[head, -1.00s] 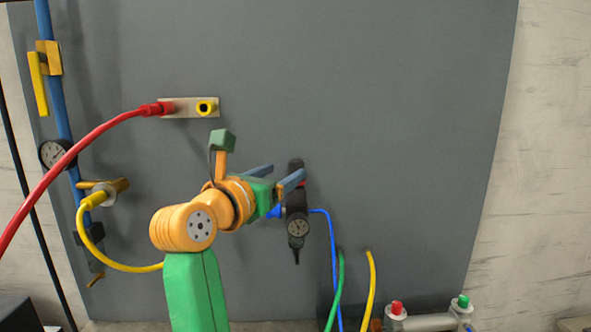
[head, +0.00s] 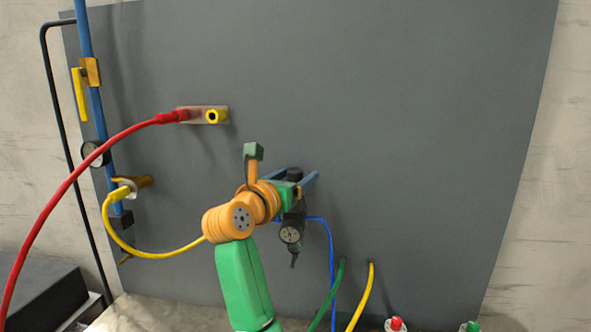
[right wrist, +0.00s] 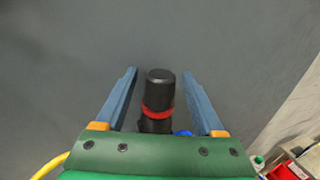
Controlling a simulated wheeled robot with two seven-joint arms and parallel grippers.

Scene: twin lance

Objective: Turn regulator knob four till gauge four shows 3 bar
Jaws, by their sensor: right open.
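The regulator stands upright on the grey panel. Its black knob (head: 294,174) is at the top, and it also shows in the right wrist view (right wrist: 160,88) above a red ring (right wrist: 158,111). Its small round gauge (head: 290,235) hangs below; the needle is too small to read. No number marks it as four. My right gripper (head: 300,175) is open at the knob, one blue finger on each side. In the right wrist view the right gripper (right wrist: 160,73) shows clear gaps between both fingers and the knob. My left gripper is out of view.
A blue pipe (head: 98,120) with a yellow-handled valve and another gauge (head: 95,153) runs down the left. A red hose (head: 75,180) and yellow hose (head: 155,255) arc left of my arm. A blue hose (head: 331,260) leaves the regulator. The panel's right side is clear.

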